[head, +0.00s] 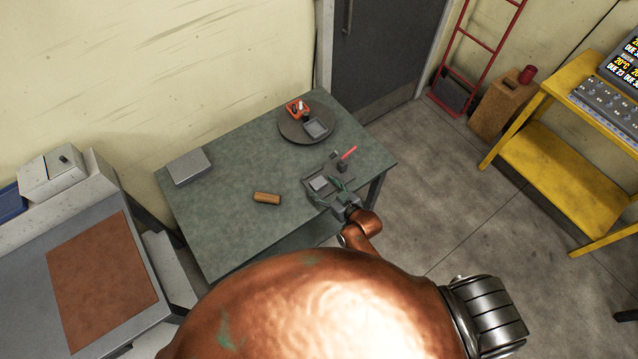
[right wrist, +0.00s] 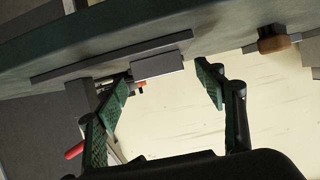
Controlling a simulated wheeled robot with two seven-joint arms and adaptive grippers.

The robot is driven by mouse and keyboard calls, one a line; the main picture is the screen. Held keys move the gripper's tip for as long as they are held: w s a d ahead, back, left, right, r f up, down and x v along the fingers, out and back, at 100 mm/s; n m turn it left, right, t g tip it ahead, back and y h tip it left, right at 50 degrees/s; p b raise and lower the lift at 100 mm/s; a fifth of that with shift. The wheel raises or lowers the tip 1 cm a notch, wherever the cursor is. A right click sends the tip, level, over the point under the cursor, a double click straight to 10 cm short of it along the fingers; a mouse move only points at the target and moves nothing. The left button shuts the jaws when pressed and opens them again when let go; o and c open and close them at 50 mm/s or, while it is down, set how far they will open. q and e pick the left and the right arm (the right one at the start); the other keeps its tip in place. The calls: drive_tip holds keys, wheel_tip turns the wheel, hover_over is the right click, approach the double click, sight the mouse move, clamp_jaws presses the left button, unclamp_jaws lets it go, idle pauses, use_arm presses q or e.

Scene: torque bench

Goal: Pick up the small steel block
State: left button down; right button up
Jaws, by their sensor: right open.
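A small light-grey steel block (head: 319,184) sits on a darker flat plate (head: 343,185) near the front right of the green bench (head: 225,225). My right gripper (head: 327,192) is open at the bench's front edge, its fingers pointing toward the block. In the right wrist view the block (right wrist: 157,62) shows beyond and between the open fingertips (right wrist: 163,80), with nothing held. Whether a finger touches the block cannot be told. My left gripper is not in view.
A dark post with a red handle (head: 348,153) stands just behind the plate. A wooden piece (head: 267,198) lies left of it. A grey box (head: 189,166) is at left. The bench middle is clear.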

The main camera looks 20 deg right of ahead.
sight(318, 182)
drive_tip(key=x, duration=0.3)
drive_tip(key=shift+w, duration=0.15)
drive_tip(key=c, duration=1.6)
drive_tip(key=shift+r, duration=0.1)
drive_tip(key=shift+c, duration=0.7)
